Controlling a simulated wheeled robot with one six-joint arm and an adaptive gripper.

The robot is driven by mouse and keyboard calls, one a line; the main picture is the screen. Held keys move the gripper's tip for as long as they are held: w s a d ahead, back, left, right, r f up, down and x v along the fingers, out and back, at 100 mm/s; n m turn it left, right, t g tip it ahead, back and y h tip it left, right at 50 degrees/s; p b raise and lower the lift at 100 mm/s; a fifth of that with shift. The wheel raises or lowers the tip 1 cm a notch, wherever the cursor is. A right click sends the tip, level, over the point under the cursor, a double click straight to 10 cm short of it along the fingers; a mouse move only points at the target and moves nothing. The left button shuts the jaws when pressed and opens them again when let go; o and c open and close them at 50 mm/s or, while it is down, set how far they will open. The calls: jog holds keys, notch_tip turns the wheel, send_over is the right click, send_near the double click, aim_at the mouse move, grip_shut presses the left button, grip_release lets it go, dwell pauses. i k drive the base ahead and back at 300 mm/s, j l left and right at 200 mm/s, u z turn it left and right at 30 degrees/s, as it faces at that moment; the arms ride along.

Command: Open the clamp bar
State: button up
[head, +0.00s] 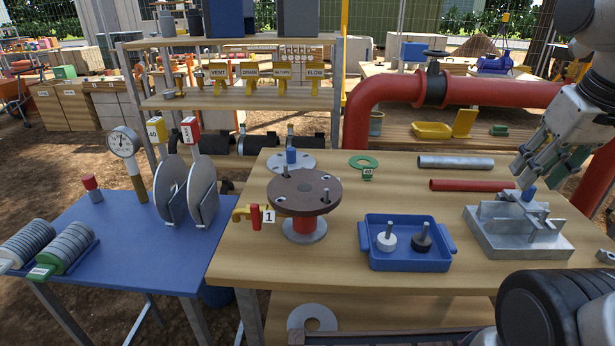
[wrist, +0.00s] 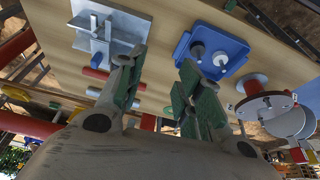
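The grey metal clamp fixture (head: 510,243) sits at the right of the wooden table, with upright plates and a bar across its top. A small blue piece (head: 528,195) shows at its back, just below my gripper (head: 532,182). The fixture also shows at the upper left of the wrist view (wrist: 122,40), beyond the left finger. My gripper is open in the wrist view (wrist: 158,68), with green-padded fingers apart and nothing between them. It appears above and behind the fixture; I cannot tell whether it touches the bar.
A blue tray (head: 408,262) with a white and a black knobbed piece stands left of the fixture. A red rod (head: 470,185) and a grey pipe (head: 455,162) lie behind. A brown round flange (head: 304,192) stands farther left. Table space between flange and rods is mostly clear.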

aim_at(532, 209)
jog(key=j+z, duration=0.15)
jog(key=j, duration=1.85)
jog(key=j+z, duration=0.1)
jog(key=z, duration=0.3)
jog(key=j+z, duration=0.1)
jog(key=z, duration=0.3)
jog(key=k+z, duration=0.1)
jog(key=z, duration=0.35)
